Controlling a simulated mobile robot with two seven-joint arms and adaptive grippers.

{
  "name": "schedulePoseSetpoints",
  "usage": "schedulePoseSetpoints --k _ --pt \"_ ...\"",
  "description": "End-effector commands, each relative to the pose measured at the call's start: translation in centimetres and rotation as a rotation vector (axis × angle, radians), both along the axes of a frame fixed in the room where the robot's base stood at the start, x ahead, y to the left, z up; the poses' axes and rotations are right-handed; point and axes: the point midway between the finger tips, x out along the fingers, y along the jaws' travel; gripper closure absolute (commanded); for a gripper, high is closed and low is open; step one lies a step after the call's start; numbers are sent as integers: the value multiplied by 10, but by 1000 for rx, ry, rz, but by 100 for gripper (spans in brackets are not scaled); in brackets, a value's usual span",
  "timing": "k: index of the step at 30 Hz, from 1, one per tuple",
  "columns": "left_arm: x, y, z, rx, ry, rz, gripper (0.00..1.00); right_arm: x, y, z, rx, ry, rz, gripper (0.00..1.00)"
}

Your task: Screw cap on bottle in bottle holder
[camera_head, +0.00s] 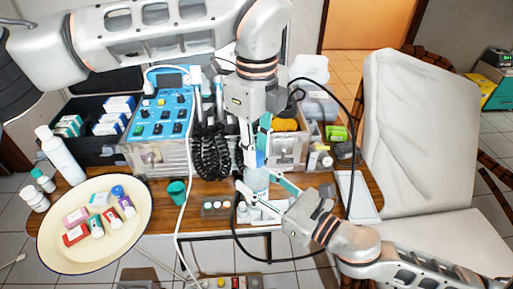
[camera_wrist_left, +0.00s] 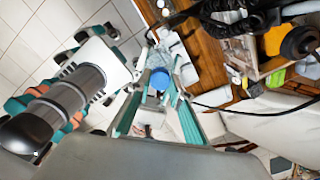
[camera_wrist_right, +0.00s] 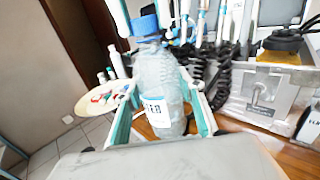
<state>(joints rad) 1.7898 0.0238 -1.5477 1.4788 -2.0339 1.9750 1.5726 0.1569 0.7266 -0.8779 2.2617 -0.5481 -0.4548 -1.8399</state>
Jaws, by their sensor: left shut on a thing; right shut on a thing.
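A clear bottle (camera_wrist_right: 165,80) with a white label stands near the table's front edge, between the fingers of my right gripper (camera_wrist_right: 165,125). In the head view the same bottle (camera_head: 256,181) is partly covered by the grippers. A blue cap (camera_wrist_right: 145,25) is at the bottle's mouth; I cannot tell how tightly it sits. My left gripper (camera_wrist_left: 158,90) points down from above and is shut on the blue cap (camera_wrist_left: 160,79). My right gripper (camera_head: 262,187) comes from the lower right and is shut on the bottle.
A cream plate (camera_head: 62,252) with small tubes and boxes is at the left. A blue control unit (camera_head: 160,118) and black coiled hoses (camera_head: 210,150) stand behind. A teal cup (camera_head: 177,192) is left of the bottle. The white dental chair (camera_head: 415,130) is at the right.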

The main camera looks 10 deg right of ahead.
Motion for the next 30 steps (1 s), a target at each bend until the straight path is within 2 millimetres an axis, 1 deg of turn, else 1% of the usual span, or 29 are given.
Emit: schedulePoseSetpoints --k 1,6,30 --pt "1 1 1 2 -4 -93 100 0 0 1 1 -2 1 100" --pt "1 0 0 2 -3 -431 100 0 0 1 1 -2 1 100" --pt "1 0 -1 1 -1 -1959 100 0 0 1 1 -1 1 100"
